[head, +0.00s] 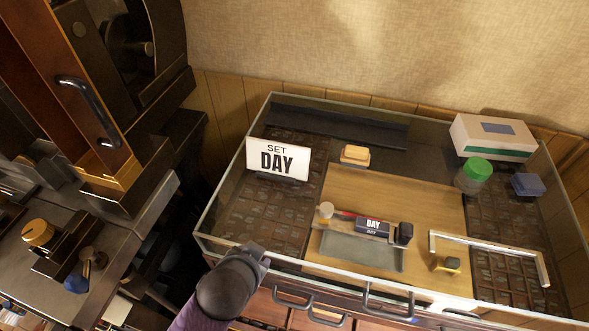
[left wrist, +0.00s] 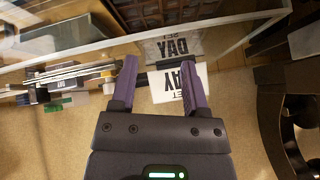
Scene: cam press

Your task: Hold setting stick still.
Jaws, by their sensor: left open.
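The setting stick (head: 372,226) appears to be the dark bar with a white DAY label. It lies by a grey tray on the wooden board, with a red part and a pale round knob at its left and a black block at its right. My left gripper (head: 258,253) is at the front left edge of the glass-walled case, apart from the stick. In the left wrist view its two purple fingers (left wrist: 159,62) are spread with nothing held between them. My right gripper is not in view.
A white SET DAY sign (head: 278,159) stands at the left of the case. A green-lidded jar (head: 477,169), a white box (head: 493,137) and a blue block (head: 527,185) are at the right. The glass rim (head: 225,198) surrounds the case. A large machine (head: 95,100) stands at left.

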